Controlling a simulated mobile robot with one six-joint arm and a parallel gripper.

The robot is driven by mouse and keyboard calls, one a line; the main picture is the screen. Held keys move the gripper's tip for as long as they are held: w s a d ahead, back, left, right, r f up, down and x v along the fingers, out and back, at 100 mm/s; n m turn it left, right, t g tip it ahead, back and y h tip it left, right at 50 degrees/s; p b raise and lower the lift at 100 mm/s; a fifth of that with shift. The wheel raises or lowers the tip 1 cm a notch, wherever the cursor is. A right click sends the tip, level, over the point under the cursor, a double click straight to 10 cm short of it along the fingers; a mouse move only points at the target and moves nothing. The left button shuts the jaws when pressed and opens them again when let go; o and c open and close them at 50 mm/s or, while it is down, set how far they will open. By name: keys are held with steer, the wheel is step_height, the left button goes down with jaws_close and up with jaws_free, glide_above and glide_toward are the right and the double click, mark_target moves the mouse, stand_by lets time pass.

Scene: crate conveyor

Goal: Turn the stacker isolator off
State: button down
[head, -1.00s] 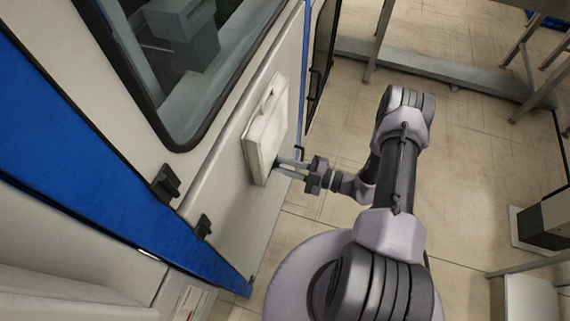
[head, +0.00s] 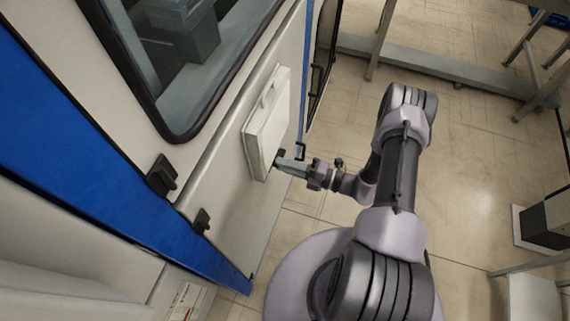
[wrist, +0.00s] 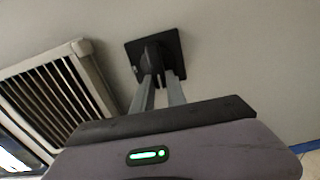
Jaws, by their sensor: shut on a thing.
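The stacker isolator shows in the wrist view as a black square plate (wrist: 171,47) with a dark knob (wrist: 152,58) on a pale panel. My gripper (wrist: 157,78) has its two grey fingers on either side of the knob's grip and is shut on it. The plate looks tilted in this view. In the head view my gripper (head: 284,163) reaches left to the cabinet wall, just right of the pale box's lower end. A small dark part of the isolator (head: 279,155) shows at the fingertips; most is hidden. I cannot read any mark on it.
A pale box (head: 268,125) sticks out of the cabinet panel close to the fingers; its slatted side (wrist: 50,95) shows in the wrist view. A dark latch (head: 162,176) and a window are on the cabinet. The floor (head: 480,165) to the right is mostly clear.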

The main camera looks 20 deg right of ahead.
stand_by(0.4)
steer(key=c, duration=1.3)
jaws_free()
steer(key=shift+c, duration=0.2)
steer(key=p+v, duration=0.3)
steer(key=v, duration=1.4)
steer(key=shift+s+d, duration=0.15)
